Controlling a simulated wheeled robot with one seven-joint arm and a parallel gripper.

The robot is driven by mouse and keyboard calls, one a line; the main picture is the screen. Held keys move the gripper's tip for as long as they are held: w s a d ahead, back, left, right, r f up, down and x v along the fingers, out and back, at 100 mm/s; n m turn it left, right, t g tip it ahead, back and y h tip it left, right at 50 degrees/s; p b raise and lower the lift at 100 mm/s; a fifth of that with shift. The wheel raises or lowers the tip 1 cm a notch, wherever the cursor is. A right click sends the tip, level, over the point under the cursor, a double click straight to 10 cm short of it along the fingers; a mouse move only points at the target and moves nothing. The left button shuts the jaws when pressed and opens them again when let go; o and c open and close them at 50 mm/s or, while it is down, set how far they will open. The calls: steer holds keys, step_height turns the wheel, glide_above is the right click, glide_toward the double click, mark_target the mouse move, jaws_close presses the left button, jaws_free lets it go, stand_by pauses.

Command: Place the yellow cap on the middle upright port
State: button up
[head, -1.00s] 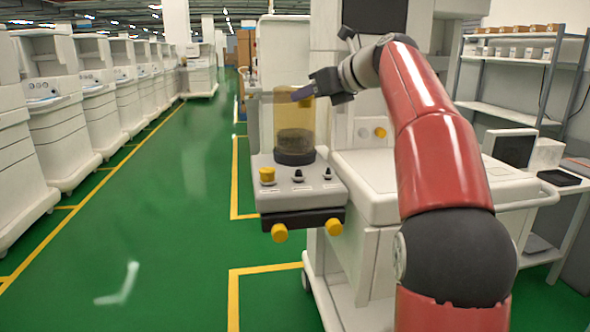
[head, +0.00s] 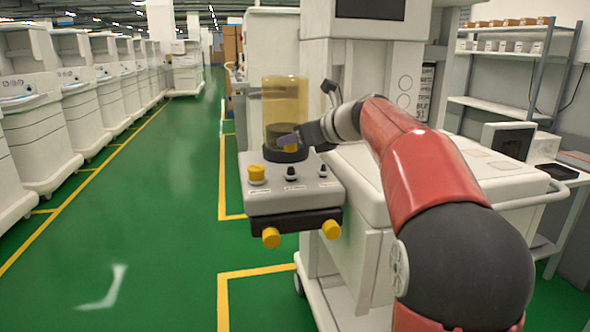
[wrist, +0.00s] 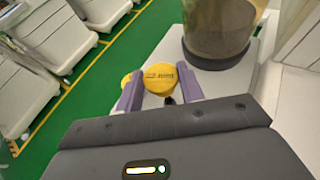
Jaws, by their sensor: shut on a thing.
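My gripper (head: 288,139) is just above the ports on the white block (head: 275,200), in front of the canister's dark base. In the wrist view its purple fingers (wrist: 160,88) are shut on a yellow cap (wrist: 160,76) with dark print on top. The held cap cannot be made out in the head view. The middle upright port (head: 291,173) is dark and bare, below my gripper and apart from it. The left port carries a yellow cap (head: 257,174). The right port (head: 322,171) is bare and dark.
An amber canister (head: 285,100) stands close behind the ports. Two yellow knobs (head: 271,238) and (head: 331,229) stick out of the block's front. The white cart (head: 365,190) is to the right. Open green floor (head: 150,220) lies to the left.

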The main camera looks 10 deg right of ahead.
mark_target(295, 175)
steer(key=shift+f+b, duration=0.65)
steer(key=shift+f, duration=2.25)
steer(key=shift+f, duration=0.1)
steer(key=o, duration=1)
steer(key=shift+o, duration=0.2)
